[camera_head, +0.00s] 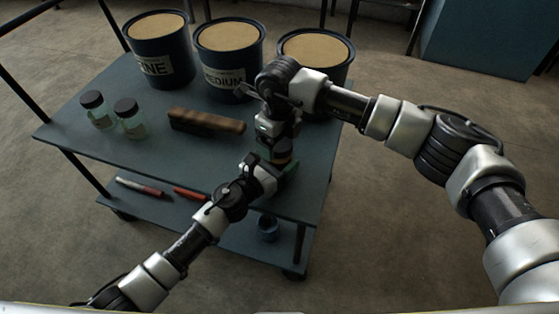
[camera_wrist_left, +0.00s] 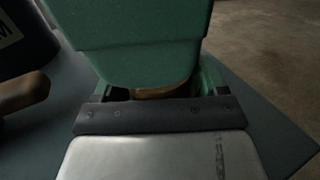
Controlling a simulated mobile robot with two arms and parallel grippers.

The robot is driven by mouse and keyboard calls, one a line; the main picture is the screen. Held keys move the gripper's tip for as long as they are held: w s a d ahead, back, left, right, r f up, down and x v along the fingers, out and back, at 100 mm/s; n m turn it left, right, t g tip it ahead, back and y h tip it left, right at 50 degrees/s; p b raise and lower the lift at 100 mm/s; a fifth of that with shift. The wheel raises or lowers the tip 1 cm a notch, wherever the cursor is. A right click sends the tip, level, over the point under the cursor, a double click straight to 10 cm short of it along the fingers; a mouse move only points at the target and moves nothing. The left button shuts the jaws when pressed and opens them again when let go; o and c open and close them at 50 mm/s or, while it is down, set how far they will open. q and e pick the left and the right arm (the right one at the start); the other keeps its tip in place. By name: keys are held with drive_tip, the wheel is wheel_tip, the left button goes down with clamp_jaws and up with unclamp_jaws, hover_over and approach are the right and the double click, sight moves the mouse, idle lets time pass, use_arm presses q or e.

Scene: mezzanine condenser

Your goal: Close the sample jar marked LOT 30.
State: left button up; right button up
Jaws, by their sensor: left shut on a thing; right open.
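My left gripper (camera_head: 281,163) is shut on a small jar (camera_head: 282,156) near the right end of the cart top. In the left wrist view a tan-brown strip of the jar (camera_wrist_left: 165,91) shows between the green fingers. My right gripper (camera_head: 279,143) is open and comes down from above, directly over the jar. A large green part, seemingly its finger, fills the top of the left wrist view. The grippers hide most of the jar; its label and lid cannot be made out. Two clear jars with black lids, one (camera_head: 97,112) and another (camera_head: 130,120), stand at the left; no lot number is readable.
Bins marked FINE (camera_head: 158,68) and MEDIUM (camera_head: 229,75) and a third bin (camera_head: 318,48) line the back of the cart (camera_head: 190,165). A wooden-handled brush (camera_head: 206,121) lies mid-cart. Red-and-white sticks (camera_head: 140,187) and a blue cup (camera_head: 268,228) are on the lower shelf.

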drive_tip(key=shift+f, duration=0.1)
drive_tip(key=c, duration=1)
drive_tip(key=o, duration=1.1)
wheel_tip(320, 180, up, 12)
drive_tip(key=shift+r, duration=0.1)
use_arm(q)
drive_tip(key=o, duration=1.7)
